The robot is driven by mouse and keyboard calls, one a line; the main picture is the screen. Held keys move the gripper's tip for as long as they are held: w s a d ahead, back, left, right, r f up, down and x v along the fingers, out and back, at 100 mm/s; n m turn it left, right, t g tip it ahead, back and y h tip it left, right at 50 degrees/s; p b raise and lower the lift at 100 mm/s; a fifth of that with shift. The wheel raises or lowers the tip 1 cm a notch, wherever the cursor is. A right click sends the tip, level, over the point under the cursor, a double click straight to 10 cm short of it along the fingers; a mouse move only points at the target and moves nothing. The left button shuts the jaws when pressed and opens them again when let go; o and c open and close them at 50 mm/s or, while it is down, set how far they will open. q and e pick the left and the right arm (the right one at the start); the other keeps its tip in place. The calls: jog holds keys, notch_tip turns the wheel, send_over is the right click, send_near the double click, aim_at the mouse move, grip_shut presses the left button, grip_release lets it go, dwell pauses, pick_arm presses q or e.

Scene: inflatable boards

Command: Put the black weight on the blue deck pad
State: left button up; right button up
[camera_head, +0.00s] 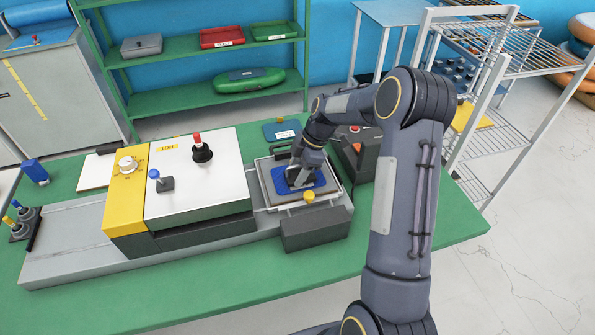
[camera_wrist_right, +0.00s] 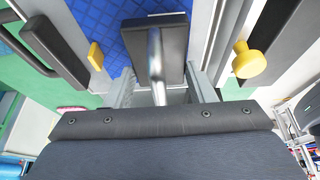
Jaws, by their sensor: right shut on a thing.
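The blue deck pad (camera_head: 318,182) lies on a framed grey tray at the right end of the bench machine. Its gridded surface also fills the top of the wrist view (camera_wrist_right: 108,25). My right gripper (camera_head: 303,174) reaches down over the pad. In the wrist view its two fingers are on either side of the silver handle of the black weight (camera_wrist_right: 172,35), and it is shut on it. The weight is over the pad; I cannot tell whether it touches it. In the head view the gripper mostly hides the weight. My left gripper is not in view.
A yellow knob (camera_head: 308,196) stands at the tray's front edge, and a black handle (camera_wrist_right: 50,45) lies along another side. The white panel (camera_head: 190,195) left of the tray carries a red-topped black knob (camera_head: 202,150). A wire rack (camera_head: 480,100) stands at the right.

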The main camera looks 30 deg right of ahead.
jog(key=shift+w+f, duration=0.1)
jog(key=shift+f, duration=0.55)
jog(key=shift+f, duration=0.1)
jog(key=o, duration=1.3)
jog(key=shift+o, duration=0.2)
